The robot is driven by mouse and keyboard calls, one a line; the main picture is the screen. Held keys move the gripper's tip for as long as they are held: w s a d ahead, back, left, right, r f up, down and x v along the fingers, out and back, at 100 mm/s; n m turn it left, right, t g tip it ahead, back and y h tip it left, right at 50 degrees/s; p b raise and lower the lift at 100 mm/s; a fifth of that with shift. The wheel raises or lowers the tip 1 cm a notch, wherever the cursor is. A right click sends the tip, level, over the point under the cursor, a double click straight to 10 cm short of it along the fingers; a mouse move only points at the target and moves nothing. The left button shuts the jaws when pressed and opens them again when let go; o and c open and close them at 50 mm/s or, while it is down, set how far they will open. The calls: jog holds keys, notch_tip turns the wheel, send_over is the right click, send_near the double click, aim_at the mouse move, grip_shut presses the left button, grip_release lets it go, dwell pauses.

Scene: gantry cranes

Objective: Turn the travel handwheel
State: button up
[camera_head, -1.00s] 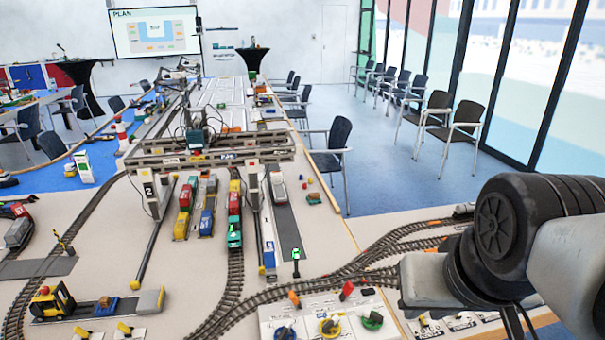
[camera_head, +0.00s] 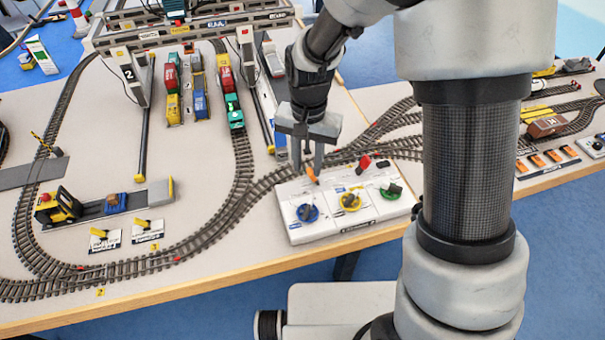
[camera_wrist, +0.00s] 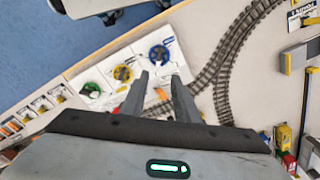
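A white control panel (camera_head: 330,222) sits near the table's front edge. It carries a blue handwheel (camera_head: 307,213), a yellow one (camera_head: 350,202) and a green one (camera_head: 391,190). Its labels are too small to read, so I cannot tell which is for travel. My gripper (camera_head: 308,172) points down above the panel's back left part, behind the blue wheel and by an orange lever (camera_head: 312,176). In the wrist view my gripper (camera_wrist: 160,77) has its fingers apart with nothing clearly between them. The blue wheel (camera_wrist: 159,54) shows just beyond the fingertips, and the yellow wheel (camera_wrist: 122,72) lies left.
The gantry crane (camera_head: 190,30) spans wagons (camera_head: 200,97) at the back. A yellow loader (camera_head: 58,206) stands left.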

aim_at(307, 208)
notch_tip(307, 208, down, 17)
jog(key=shift+d, duration=0.1)
dwell(0.3)
jog(key=shift+s, duration=0.1)
jog(key=shift+c, duration=0.4)
grip_shut()
